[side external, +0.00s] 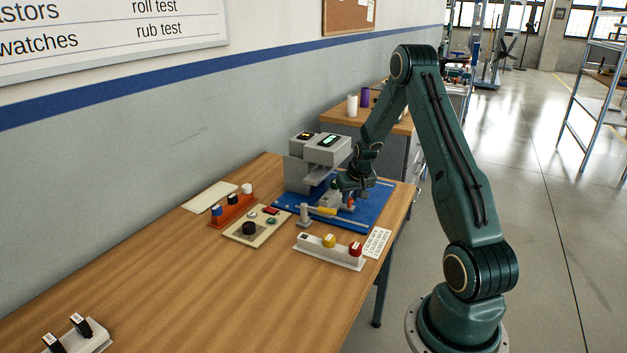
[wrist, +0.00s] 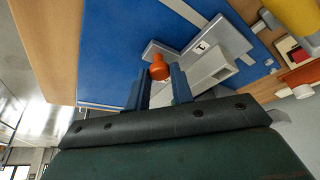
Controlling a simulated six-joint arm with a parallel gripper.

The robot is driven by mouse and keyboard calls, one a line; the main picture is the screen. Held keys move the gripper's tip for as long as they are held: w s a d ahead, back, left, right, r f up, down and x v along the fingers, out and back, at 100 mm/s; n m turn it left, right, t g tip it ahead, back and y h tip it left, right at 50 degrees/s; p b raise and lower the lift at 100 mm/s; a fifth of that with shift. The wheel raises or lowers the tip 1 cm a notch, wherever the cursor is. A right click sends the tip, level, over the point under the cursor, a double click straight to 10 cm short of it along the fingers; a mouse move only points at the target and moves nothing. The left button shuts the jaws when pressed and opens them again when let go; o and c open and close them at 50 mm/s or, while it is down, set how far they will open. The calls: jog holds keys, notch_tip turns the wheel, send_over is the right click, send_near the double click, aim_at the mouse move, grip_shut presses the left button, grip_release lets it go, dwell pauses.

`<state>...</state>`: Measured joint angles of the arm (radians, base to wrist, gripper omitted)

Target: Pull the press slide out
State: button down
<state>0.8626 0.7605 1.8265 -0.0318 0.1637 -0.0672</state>
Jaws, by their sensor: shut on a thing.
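The grey press (side external: 296,174) stands at the back of a blue base plate (side external: 372,214). The grey slide (wrist: 207,70), with a small white label, shows in the wrist view on the blue plate. An orange knob (wrist: 159,67) stands by its near end, between my finger tips. My gripper (wrist: 160,78) is shut on this knob. In the side view my gripper (side external: 348,196) is low over the plate, to the right of the press, and the arm hides part of the slide. How far the slide is out of the press cannot be told.
A cream panel with a black knob (side external: 249,228), an orange rack (side external: 232,209) and a white holder with yellow and red pieces (side external: 330,251) stand near the blue plate. A grey post (side external: 304,214) stands at the plate's front. The table's front left is mostly clear.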

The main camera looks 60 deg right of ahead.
jog(key=s, duration=1)
jog(key=shift+s, duration=0.4)
jog(key=c, duration=1.2)
grip_release()
jog(key=shift+c, duration=0.2)
jog(key=shift+w, duration=0.1)
jog(key=shift+r, duration=0.15)
jog(key=shift+a+r, duration=0.15)
jog(key=shift+r, duration=0.25)
jog(key=v, duration=1.1)
jog(key=shift+f, duration=0.1)
